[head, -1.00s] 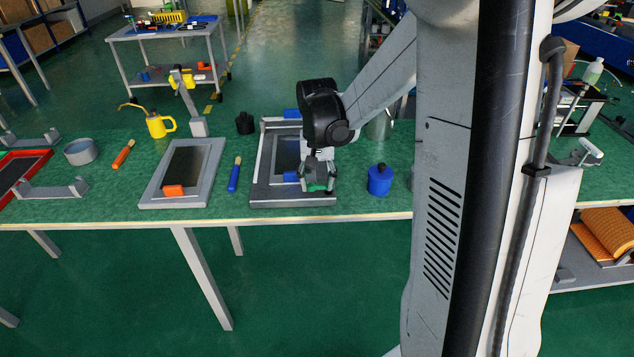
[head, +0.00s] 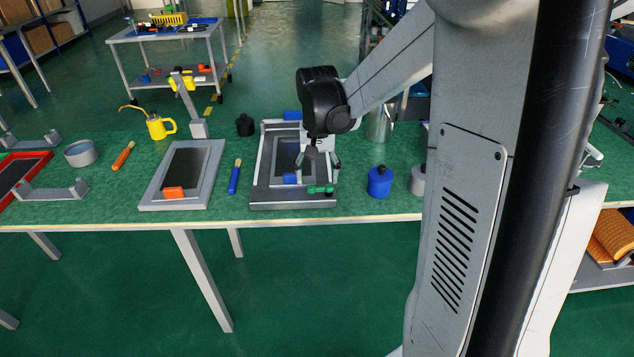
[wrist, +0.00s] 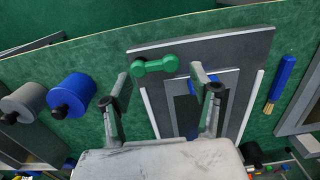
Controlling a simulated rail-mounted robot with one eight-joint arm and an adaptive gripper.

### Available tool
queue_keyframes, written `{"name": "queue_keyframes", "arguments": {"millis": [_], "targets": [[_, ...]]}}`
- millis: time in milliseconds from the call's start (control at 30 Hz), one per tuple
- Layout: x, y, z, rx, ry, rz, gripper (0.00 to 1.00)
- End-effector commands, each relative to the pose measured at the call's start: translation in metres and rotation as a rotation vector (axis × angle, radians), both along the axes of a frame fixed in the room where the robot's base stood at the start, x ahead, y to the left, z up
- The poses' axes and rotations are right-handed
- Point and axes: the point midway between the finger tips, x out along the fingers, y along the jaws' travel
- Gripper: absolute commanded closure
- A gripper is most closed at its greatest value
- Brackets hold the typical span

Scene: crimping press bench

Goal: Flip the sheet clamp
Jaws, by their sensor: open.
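A green two-lobed piece, which looks like the sheet clamp (head: 320,189), lies on the front right of a dark grey fixture plate (head: 270,199). In the wrist view the green clamp (wrist: 155,66) lies flat near the plate's edge, fully visible. My gripper (head: 318,165) is open and empty, just above and behind the clamp. In the wrist view my gripper (wrist: 162,82) has its fingers spread, with the clamp beyond the gap between them and apart from both. My gripper and wrist hide part of the fixture.
Blue blocks (head: 290,178) sit on the fixture. A blue canister (head: 380,182) and a grey one (head: 417,180) stand at right. A blue-handled brush (head: 234,177) and a second framed plate (head: 149,203) lie at left. The table's front edge is close to the fixture.

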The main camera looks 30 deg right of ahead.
Motion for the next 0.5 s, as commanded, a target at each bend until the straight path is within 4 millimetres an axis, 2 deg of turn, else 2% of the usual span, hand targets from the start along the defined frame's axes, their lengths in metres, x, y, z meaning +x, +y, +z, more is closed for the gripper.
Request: {"name": "queue_keyframes", "arguments": {"millis": [100, 300, 500], "targets": [[0.0, 0.0, 0.025, 0.0, 0.0, 0.0, 0.41], [0.0, 0.0, 0.061, 0.0, 0.0, 0.0, 0.41], [0.0, 0.0, 0.084, 0.0, 0.0, 0.0, 0.41]]}}
